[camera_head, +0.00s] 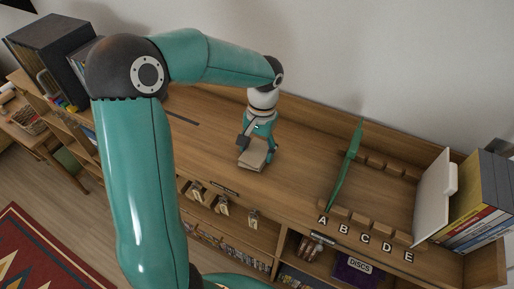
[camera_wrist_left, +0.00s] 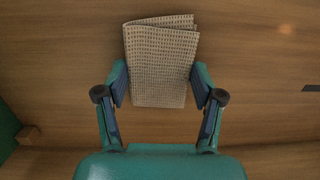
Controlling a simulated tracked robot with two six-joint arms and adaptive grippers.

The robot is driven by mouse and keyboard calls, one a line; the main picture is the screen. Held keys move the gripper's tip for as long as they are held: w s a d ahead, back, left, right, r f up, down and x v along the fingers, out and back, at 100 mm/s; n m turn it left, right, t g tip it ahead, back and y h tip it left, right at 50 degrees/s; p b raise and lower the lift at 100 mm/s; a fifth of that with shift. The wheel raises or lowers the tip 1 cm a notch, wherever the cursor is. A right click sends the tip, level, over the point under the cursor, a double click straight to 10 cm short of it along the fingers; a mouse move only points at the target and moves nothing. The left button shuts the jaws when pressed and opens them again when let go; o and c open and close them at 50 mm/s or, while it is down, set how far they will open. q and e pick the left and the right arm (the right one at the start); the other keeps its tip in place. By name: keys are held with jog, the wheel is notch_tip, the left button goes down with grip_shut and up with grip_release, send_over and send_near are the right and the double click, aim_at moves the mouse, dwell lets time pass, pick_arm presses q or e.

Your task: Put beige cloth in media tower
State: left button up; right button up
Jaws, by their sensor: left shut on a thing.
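The beige cloth (camera_head: 253,154) is a small folded rectangle with a woven pattern. It is between the fingers of my left gripper (camera_head: 257,142), over the wooden top of the shelf unit. In the left wrist view the cloth (camera_wrist_left: 160,62) stands between the two fingertips, and the left gripper (camera_wrist_left: 160,87) is shut on its sides. I cannot tell whether the cloth touches the wood. A dark media tower (camera_head: 52,48) with upright cases stands at the far left end of the shelf top. My right gripper does not show.
A green divider (camera_head: 346,165) stands upright right of the cloth, near wooden blocks lettered A to E (camera_head: 364,237). A white panel (camera_head: 433,196) and several coloured binders (camera_head: 474,215) stand at the right end. The wood between gripper and divider is clear.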

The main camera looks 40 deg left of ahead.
aim_at(261, 147)
pick_arm(q)
jog(key=o, duration=1)
notch_tip(261, 147, up, 12)
jog(key=w, duration=0.1)
jog(key=shift+w, duration=0.25)
